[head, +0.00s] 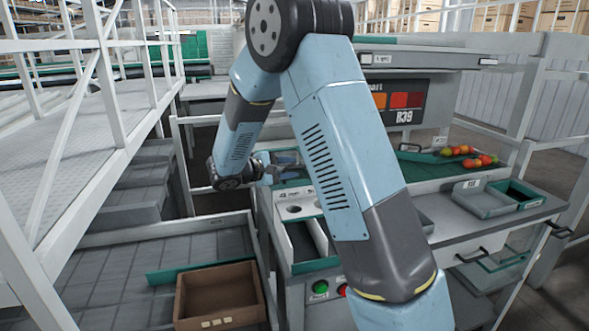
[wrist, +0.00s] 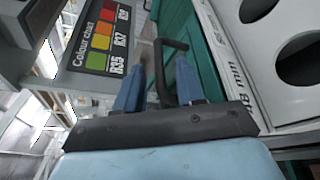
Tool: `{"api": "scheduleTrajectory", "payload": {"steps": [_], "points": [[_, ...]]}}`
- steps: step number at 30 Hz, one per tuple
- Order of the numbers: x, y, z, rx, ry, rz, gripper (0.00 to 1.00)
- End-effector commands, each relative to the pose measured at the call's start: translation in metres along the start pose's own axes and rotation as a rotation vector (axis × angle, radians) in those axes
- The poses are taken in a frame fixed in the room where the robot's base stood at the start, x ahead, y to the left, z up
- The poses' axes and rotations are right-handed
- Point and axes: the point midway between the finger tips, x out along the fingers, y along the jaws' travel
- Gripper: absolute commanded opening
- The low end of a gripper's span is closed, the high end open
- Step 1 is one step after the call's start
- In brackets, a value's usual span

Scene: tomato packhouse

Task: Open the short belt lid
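In the wrist view a black loop handle (wrist: 170,43) stands in front of a ribbed green panel (wrist: 206,60), which appears to be the short belt lid; I cannot tell whether it is raised at all. My gripper (wrist: 157,78) has its two blue fingers apart, with the handle's bar between them. A gap shows beside the left finger; the right finger is close to the handle, and contact is unclear. In the head view my gripper (head: 270,170) is at the far end of the white unit, and my arm hides much of the lid area.
The white unit (head: 285,213) has round holes and start/stop buttons. A brown crate (head: 220,292) stands at the lower left. A colour chart (head: 403,103), tomatoes (head: 465,151) and a grey tray (head: 484,200) are on the right. White railings line the left.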

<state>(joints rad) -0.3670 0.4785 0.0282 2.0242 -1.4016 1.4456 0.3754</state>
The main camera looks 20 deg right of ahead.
Motion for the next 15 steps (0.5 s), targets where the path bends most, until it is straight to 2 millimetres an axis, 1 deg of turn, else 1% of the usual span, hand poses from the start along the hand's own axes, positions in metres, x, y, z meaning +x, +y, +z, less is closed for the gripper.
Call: {"api": "scheduleTrajectory", "payload": {"steps": [1,3,6,10,15], "points": [[0.008,0.0,0.0,-0.001,-0.001,-0.001,0.38],[0.017,0.0,0.0,0.0,-0.002,0.0,0.38],[0.026,0.0,0.0,0.0,-0.001,0.0,0.38],[0.032,0.0,0.0,0.0,0.001,0.001,0.38],[0.034,0.0,0.0,0.0,0.001,0.001,0.38]]}}
